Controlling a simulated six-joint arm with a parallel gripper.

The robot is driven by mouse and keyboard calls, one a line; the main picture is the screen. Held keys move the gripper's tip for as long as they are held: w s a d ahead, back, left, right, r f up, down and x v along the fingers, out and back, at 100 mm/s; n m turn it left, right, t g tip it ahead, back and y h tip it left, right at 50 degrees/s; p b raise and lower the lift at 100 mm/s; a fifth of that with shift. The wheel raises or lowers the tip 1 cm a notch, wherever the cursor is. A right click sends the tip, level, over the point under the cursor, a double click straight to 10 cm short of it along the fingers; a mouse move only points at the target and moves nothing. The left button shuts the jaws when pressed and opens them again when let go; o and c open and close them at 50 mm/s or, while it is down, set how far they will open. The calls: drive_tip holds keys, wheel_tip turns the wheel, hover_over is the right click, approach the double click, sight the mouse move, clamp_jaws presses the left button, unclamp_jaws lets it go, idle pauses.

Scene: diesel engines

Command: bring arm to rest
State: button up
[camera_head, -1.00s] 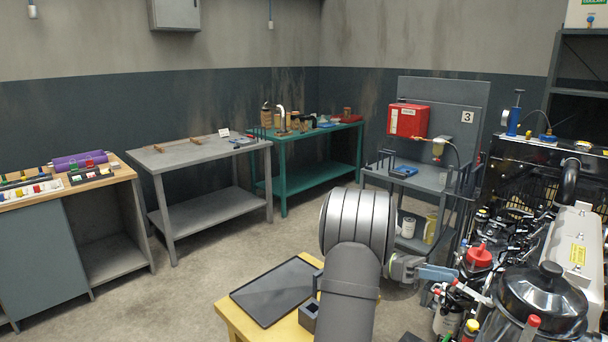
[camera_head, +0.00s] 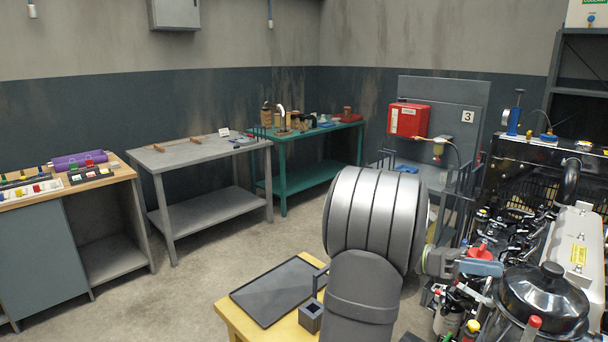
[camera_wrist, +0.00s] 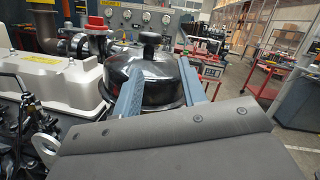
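My arm stands in the lower middle of the head view. Its gripper (camera_head: 482,268) points right, toward the engine (camera_head: 575,240). In the wrist view my gripper (camera_wrist: 162,62) shows two blue fingers spread apart with nothing held between them. A black round housing with a knob on its lid (camera_wrist: 150,75) is seen behind the gap between the fingers. The same black housing (camera_head: 540,305) is at the lower right of the head view. I cannot tell how far the fingers are from it.
A yellow table (camera_head: 240,322) with a black tray (camera_head: 272,292) and a small grey box (camera_head: 310,317) stands left of my arm. A grey bench (camera_head: 190,152), a green bench (camera_head: 310,182) and a red box (camera_head: 408,119) are farther back. Open floor lies between the benches and yellow table.

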drive_tip(key=w+a+f, duration=0.4)
drive_tip(key=w+f, duration=0.4)
drive_tip(key=f, duration=0.2)
drive_tip(key=r+t+y, duration=0.1)
drive_tip(key=r+y, duration=0.1)
drive_tip(key=s+d+r+t+y, duration=0.1)
drive_tip(key=r+t+y, duration=0.1)
drive_tip(key=s+d+r+m+t+y, duration=0.1)
drive_tip(key=r+t+y, duration=0.1)
drive_tip(key=r, duration=0.1)
drive_tip(key=shift+d+r+y, duration=0.1)
drive_tip(key=shift+d+y, duration=0.05)
drive_tip(key=shift+y, duration=0.15)
drive_tip(key=shift+s+d+r+m+t+y, duration=0.3)
drive_tip(key=shift+s+d+r+t+y, duration=0.45)
drive_tip(key=shift+y, duration=0.25)
drive_tip(key=shift+s+d+r+t+y, duration=0.2)
drive_tip(key=shift+s+d+t+y, duration=0.2)
drive_tip(key=shift+t+y, duration=0.15)
drive_tip(key=shift+s+d+r+t+y, duration=0.2)
drive_tip(key=shift+s+d+t+y, duration=0.15)
drive_tip(key=shift+t+y, duration=0.2)
drive_tip(key=shift+s+d+r+t+y, duration=0.1)
drive_tip(key=shift+s+d+t+y, duration=0.3)
drive_tip(key=shift+t+y, duration=0.2)
drive_tip(key=shift+o, duration=0.4)
